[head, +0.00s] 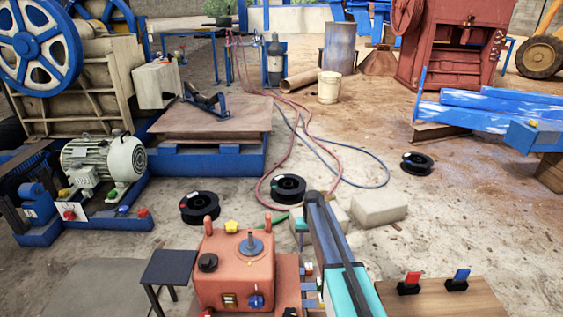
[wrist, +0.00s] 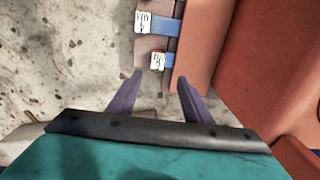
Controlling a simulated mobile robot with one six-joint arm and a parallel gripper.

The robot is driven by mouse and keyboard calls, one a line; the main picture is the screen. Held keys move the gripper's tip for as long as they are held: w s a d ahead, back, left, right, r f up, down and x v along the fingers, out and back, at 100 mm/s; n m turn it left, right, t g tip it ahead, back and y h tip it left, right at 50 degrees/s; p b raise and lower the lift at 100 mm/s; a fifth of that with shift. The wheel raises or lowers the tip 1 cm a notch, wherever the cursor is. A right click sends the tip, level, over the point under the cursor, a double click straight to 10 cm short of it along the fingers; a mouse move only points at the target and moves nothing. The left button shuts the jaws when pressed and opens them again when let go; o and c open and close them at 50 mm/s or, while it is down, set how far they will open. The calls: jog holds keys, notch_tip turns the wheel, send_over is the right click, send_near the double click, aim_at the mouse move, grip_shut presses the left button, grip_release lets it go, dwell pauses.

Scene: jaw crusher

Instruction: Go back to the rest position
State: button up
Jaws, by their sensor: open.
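My gripper (wrist: 158,82) shows in the wrist view with its two dark purple fingers apart and nothing between them. Below the fingers in that view lie a strip with blue bands and white labels (wrist: 157,60) and the side of a red-orange box (wrist: 240,60). In the head view my arm reaches up from the bottom, right of the red-orange control box (head: 235,270). The gripper fingers are hard to make out there.
A wooden board (head: 440,300) with a red and a blue switch is at the lower right. A small dark table (head: 168,268) stands left of the box. Black reels (head: 288,188), hoses and concrete blocks (head: 379,208) lie on the ground. A motor (head: 104,160) stands at left.

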jog(key=s+a+r+g+p, duration=0.1)
jog(key=s+a+g+p, duration=0.15)
jog(key=s+p, duration=2)
jog(key=s+r+g+p, duration=0.1)
jog(key=s+r+p, duration=0.2)
jog(key=s, duration=1.3)
jog(key=s+r+g+p, duration=0.2)
jog(key=s+r, duration=0.5)
jog(key=s, duration=0.9)
jog(key=shift+s+d+n+p, duration=0.25)
jog(key=shift+n+p, duration=0.15)
jog(key=shift+p, duration=0.25)
dwell(1.4)
